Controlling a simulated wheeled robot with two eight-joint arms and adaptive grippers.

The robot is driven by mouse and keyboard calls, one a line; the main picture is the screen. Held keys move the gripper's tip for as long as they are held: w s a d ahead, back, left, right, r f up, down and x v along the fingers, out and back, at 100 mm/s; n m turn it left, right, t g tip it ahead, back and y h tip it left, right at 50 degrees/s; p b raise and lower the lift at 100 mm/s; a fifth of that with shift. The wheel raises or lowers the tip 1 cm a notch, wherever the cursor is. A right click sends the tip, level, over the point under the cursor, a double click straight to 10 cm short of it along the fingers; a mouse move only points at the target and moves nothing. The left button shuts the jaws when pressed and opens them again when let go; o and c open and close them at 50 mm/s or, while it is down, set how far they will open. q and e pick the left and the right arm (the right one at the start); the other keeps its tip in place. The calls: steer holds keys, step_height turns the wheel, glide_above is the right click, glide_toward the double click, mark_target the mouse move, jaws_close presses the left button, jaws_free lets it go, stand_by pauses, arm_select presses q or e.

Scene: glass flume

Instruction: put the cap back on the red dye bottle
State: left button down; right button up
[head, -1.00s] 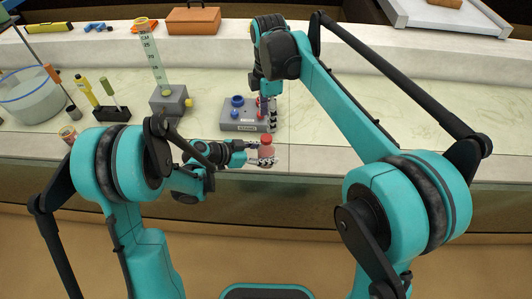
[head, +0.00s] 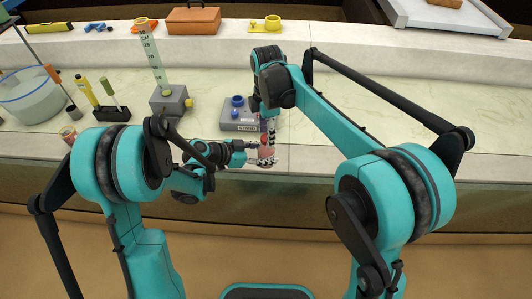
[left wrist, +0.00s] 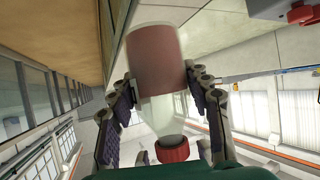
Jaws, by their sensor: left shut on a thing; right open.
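The dye bottle (head: 266,160) is small, with a dull red body, and stands out in front of the bench. My left gripper (head: 263,162) is shut on it. In the left wrist view the bottle (left wrist: 157,60) sits between both fingers (left wrist: 160,100), and its pale neck leads to a ribbed red cap (left wrist: 173,149). The cap is at the neck's mouth; I cannot tell whether it is screwed tight. My right gripper (head: 268,146) is open and points down right over the bottle's top, hiding most of the cap in the head view.
A grey block with a blue knob (head: 238,112) stands on the bench behind the grippers. Left of it are a gauge on a grey base (head: 170,101), a dark holder (head: 112,114) and a glass bowl (head: 35,98).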

steer(key=shift+f, duration=0.4)
steer(key=shift+c, duration=0.3)
jaws_close()
